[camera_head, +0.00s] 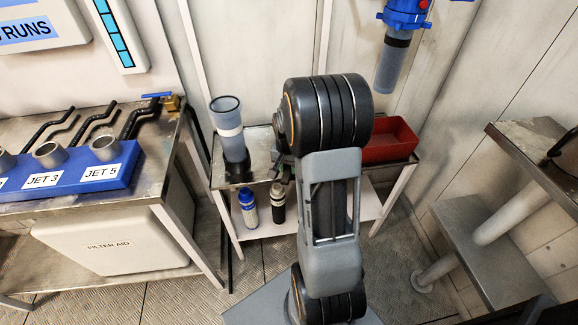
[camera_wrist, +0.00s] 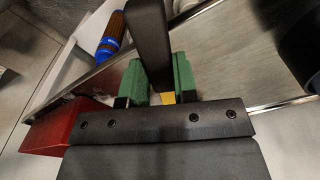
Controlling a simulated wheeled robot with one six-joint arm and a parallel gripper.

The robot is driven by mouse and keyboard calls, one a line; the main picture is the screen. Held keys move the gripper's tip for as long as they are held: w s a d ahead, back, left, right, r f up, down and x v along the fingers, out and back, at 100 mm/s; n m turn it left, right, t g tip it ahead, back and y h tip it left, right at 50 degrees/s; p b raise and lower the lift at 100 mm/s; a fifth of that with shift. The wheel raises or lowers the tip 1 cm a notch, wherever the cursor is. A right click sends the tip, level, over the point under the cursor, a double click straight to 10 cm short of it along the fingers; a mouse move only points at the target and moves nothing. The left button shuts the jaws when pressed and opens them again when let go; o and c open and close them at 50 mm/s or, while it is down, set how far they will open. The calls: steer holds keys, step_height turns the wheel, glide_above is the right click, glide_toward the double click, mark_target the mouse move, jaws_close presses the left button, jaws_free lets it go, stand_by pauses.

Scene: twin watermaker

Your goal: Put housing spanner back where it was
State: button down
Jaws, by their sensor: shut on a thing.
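The housing spanner (camera_wrist: 149,42) shows in the wrist view as a dark, flat bar between the green finger pads of my gripper (camera_wrist: 159,82). My gripper is shut on it, and the bar stretches away past the pads. A small yellow patch (camera_wrist: 168,98) shows between the pads; I cannot tell what it belongs to. In the head view my gripper (camera_head: 281,170) is over the small metal bench (camera_head: 258,150), mostly hidden behind my arm. The spanner cannot be made out there, nor whether it touches the bench top.
A red tray (camera_head: 391,142) is on the bench's right, close to my gripper in the wrist view (camera_wrist: 62,130). A clear-topped filter housing (camera_head: 230,138) stands at the left. A blue-capped housing (camera_head: 396,50) hangs on the wall.

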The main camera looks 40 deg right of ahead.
steer(key=shift+f+b, duration=0.3)
steer(key=shift+f, duration=0.25)
steer(key=c, duration=0.9)
jaws_free()
step_height(320, 180, up, 13)
steer(key=p, duration=0.4)
steer(key=s+a+r+n+t, duration=0.1)
steer(key=s+a+n, duration=0.3)
steer(key=a, duration=0.4)
steer(key=s+a+r+n+t, duration=0.1)
steer(key=s+a+r+n, duration=0.1)
steer(key=s+a+n, duration=0.3)
steer(key=s+a, duration=0.2)
steer(key=a, duration=0.2)
steer(key=shift+s+r+n+t, duration=0.2)
steer(key=shift+s+n+t, duration=0.1)
steer(key=shift+r, duration=0.1)
